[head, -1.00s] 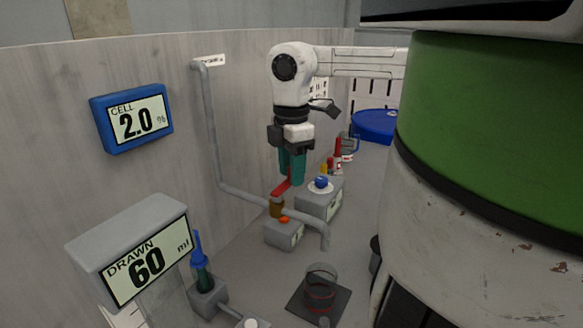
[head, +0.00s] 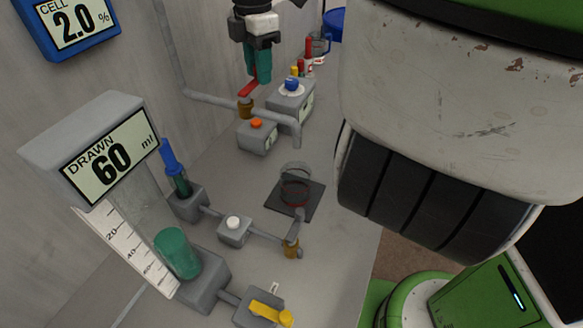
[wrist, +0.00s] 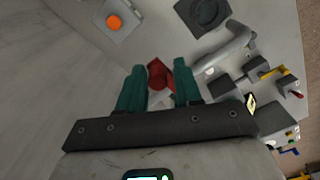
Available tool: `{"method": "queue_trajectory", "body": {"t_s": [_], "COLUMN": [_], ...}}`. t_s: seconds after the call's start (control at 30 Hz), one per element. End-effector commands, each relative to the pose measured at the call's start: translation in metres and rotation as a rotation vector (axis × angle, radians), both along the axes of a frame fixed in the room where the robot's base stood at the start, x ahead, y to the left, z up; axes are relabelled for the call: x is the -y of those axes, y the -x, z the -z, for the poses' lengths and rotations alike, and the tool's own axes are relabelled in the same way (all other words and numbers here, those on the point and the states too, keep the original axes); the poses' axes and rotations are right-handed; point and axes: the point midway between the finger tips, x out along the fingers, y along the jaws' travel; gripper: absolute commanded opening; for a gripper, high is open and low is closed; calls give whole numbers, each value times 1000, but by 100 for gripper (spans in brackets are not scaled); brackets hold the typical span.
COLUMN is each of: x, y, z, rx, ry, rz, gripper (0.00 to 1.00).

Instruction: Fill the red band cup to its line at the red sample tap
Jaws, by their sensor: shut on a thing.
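The clear red band cup (head: 295,186) stands upright on a dark square pad (head: 275,202), below the open end of the grey sample pipe (head: 297,130). I cannot make out its line or how much liquid it holds. The red tap lever (head: 248,88) sits above a brass valve (head: 245,108) on that pipe. My gripper (head: 258,75) has its teal fingers shut on the red lever, which also shows between the fingers in the wrist view (wrist: 160,75). The pad also shows at the top of the wrist view (wrist: 204,14).
The displays read DRAWN 60 ml (head: 110,158) and CELL 2.0 % (head: 76,18). A green cylinder (head: 177,253), a white-button box (head: 234,232) and a yellow lever (head: 268,312) are in front.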

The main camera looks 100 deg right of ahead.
Motion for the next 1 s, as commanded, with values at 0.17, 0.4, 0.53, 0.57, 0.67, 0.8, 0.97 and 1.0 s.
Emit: {"method": "queue_trajectory", "body": {"t_s": [0.17, 0.4, 0.53, 0.57, 0.67, 0.8, 0.97, 1.0], "x": [3, -2, -5, -5, -7, -12, -15, -16], "y": [-2, 7, 9, 9, 11, 16, 18, 18], "z": [-1, 1, -1, -1, 1, 2, 0, 0], "rx": [9, 9, 8, 8, 6, 6, 7, 7], "ry": [12, 14, 9, 8, 10, 10, 7, 7], "rz": [17, 180, 228, 234, 280, 384, 448, 457], "gripper": [8, 9, 9, 9, 9, 8, 8, 8]}}
